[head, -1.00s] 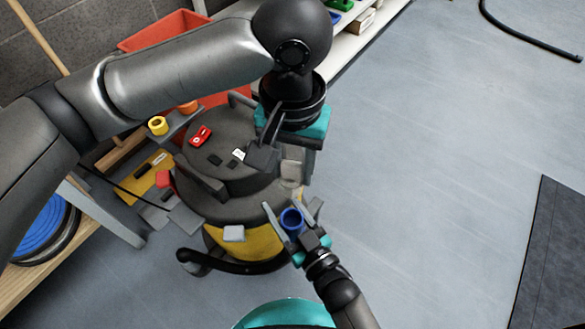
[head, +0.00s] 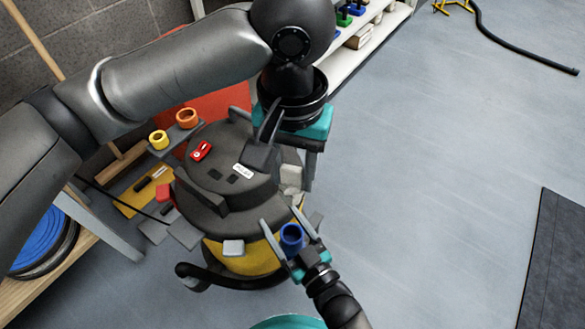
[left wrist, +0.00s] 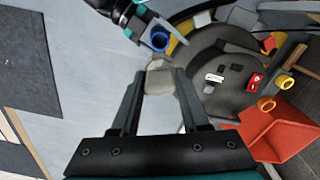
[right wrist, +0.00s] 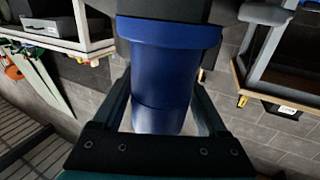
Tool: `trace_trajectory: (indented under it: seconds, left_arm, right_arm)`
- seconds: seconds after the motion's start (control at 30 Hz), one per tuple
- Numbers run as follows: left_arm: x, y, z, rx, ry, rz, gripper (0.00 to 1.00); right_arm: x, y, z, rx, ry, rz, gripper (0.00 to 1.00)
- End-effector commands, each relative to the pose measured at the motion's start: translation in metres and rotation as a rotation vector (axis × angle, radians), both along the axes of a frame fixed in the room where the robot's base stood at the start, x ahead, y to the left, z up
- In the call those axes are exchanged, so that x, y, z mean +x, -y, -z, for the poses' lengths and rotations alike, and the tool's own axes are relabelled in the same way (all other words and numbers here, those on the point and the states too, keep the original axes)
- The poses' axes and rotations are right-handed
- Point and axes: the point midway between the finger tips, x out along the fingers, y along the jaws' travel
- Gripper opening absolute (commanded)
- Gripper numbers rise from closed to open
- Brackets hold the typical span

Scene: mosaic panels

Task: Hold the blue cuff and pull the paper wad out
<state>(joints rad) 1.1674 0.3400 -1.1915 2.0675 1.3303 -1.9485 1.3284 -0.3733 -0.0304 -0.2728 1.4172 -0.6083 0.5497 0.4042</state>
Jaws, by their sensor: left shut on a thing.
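The blue cuff (head: 291,237) is a short open-topped tube in front of the vacuum. It shows large in the right wrist view (right wrist: 165,75) and beyond the fingers in the left wrist view (left wrist: 160,38). My right gripper (head: 287,230) has its fingers apart on either side of the cuff. The paper wad (left wrist: 160,80) is a pale grey lump. My left gripper (left wrist: 160,85) is shut on it, above and behind the cuff in the head view, where the wad (head: 291,175) is partly hidden. In the left wrist view the wad appears apart from the cuff.
The vacuum (head: 225,160), dark and yellow, stands just left of both grippers. A red bin (left wrist: 275,130) is behind it. A shelf (head: 365,40) stands at the back. A dark mat (head: 555,260) lies at the right. The floor between is clear.

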Motion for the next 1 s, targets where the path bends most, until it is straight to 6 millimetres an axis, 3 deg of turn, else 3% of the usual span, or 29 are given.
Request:
trace_trajectory:
  seconds: [0.13, 0.47, 1.0]
  left_arm:
    - [0.000, 0.000, 0.000, 0.000, 0.000, 0.000, 0.00]
    - [0.000, 0.000, 0.000, 0.000, 0.000, 0.000, 0.00]
    - [0.000, 0.000, 0.000, 0.000, 0.000, 0.000, 0.00]
  right_arm:
    - [0.000, 0.000, 0.000, 0.001, 0.001, 0.000, 0.93]
    - [-0.004, 0.003, 0.000, -0.001, 0.001, 0.000, 0.93]
    - [-0.086, 0.053, 0.000, -0.001, -0.001, 0.000, 0.93]
